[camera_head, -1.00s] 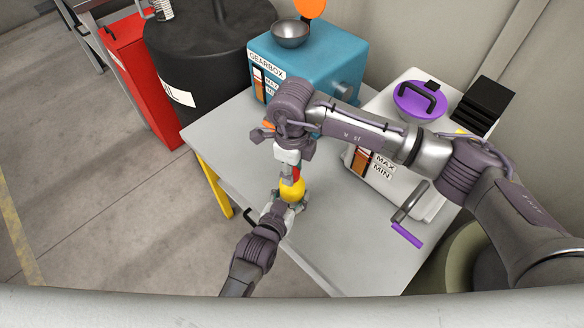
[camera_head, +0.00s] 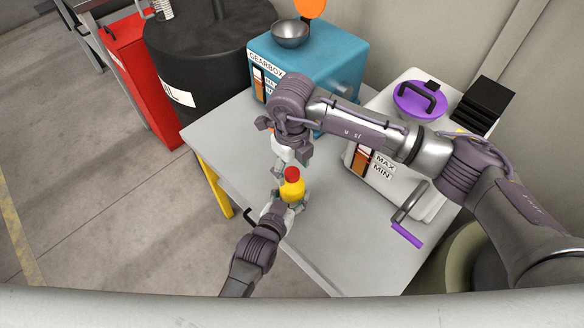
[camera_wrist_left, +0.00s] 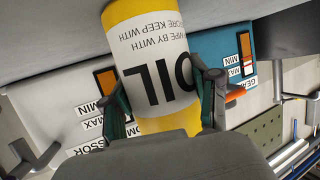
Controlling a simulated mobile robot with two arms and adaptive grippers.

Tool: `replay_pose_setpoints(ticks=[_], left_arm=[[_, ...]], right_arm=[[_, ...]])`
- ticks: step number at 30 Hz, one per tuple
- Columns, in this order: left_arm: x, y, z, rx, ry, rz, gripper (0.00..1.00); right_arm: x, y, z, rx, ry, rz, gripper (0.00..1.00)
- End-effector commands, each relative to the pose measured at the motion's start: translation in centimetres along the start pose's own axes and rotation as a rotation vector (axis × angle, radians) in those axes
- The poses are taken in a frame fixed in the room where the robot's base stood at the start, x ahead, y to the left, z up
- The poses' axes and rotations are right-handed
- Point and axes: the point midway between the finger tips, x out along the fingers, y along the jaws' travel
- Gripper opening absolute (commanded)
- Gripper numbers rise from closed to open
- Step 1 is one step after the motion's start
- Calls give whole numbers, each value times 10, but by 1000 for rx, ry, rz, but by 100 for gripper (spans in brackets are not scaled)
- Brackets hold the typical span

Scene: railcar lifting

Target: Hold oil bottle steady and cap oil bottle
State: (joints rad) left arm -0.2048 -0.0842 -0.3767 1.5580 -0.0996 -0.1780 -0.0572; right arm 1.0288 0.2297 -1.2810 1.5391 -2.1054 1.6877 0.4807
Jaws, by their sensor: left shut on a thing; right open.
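The yellow oil bottle (camera_head: 292,190) stands on the grey table with a red cap (camera_head: 291,173) on its top. How tightly the cap sits cannot be told. My left gripper (camera_head: 289,205) is shut on the bottle's body from the front. In the left wrist view the bottle (camera_wrist_left: 150,65), with its white OIL label, sits between the fingers of my left gripper (camera_wrist_left: 162,100). My right gripper (camera_head: 283,170) is open just above and behind the bottle, apart from the cap; its fingers are partly hidden.
A blue gearbox (camera_head: 335,65) with a metal bowl (camera_head: 290,34) stands behind. The grey table (camera_head: 345,262) is clear at front right.

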Motion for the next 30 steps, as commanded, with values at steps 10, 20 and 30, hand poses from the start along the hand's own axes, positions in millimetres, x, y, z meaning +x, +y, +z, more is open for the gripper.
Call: replay_pose_setpoints(ticks=[10,20,30], left_arm=[[0,0,1,0,-1,0,0],[0,0,0,0,-1,0,0],[0,0,0,0,-1,0,68]], right_arm=[[-73,-1,1,0,-5,-2,66],[-110,0,0,0,-1,-1,66],[-111,0,0,0,0,0,66]])
